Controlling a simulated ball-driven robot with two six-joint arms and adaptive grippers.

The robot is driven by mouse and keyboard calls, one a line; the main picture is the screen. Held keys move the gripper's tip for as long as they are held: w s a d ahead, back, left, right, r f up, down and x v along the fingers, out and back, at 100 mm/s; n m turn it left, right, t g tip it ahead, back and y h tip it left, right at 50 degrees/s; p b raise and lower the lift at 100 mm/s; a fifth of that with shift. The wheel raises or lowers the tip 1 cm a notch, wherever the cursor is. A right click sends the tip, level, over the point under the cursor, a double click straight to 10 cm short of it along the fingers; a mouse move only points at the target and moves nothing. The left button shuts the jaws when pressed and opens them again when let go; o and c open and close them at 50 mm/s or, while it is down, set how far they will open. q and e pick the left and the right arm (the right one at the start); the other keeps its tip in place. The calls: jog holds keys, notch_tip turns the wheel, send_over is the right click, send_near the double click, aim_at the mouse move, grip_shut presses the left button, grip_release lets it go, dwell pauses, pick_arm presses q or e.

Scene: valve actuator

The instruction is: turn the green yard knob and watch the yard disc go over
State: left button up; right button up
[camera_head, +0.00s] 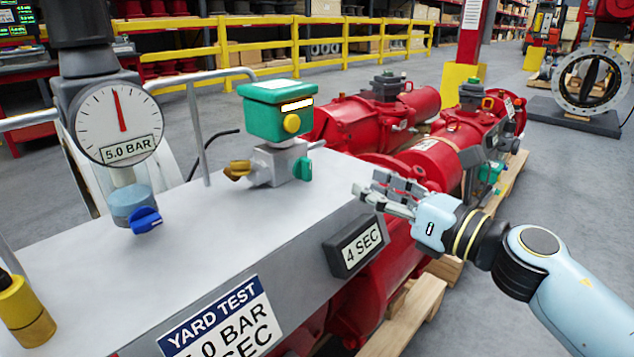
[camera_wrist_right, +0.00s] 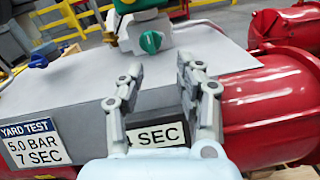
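The green knob (camera_head: 302,168) sits on the right side of a small grey valve block (camera_head: 277,163) on the grey bench. It also shows in the right wrist view (camera_wrist_right: 150,41), ahead of the fingers. My right gripper (camera_head: 380,190) is open and empty, right of the knob and apart from it. Its two fingers stand wide apart in the right wrist view (camera_wrist_right: 159,72). A large ring valve (camera_head: 563,87) stands on the floor at the back right, with a dark disc (camera_head: 590,78) inside that looks turned nearly edge-on. My left gripper is not in view.
The gauge (camera_head: 118,122) reads 5.0 BAR; the display (camera_head: 356,246) reads 4 SEC. Red actuators (camera_head: 350,122) lie behind. A blue knob (camera_head: 145,220) is at left.

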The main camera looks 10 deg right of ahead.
aim_at(310, 164)
jog(key=shift+a+r+n+g+y, duration=0.25)
jog(key=shift+a+n+g+y, duration=0.25)
jog(key=shift+n, duration=0.6)
jog(key=shift+w+a+n, duration=0.25)
jog(key=shift+a+n, duration=0.05)
jog(key=b+x, duration=0.1)
jog(key=x, duration=0.9)
grip_shut()
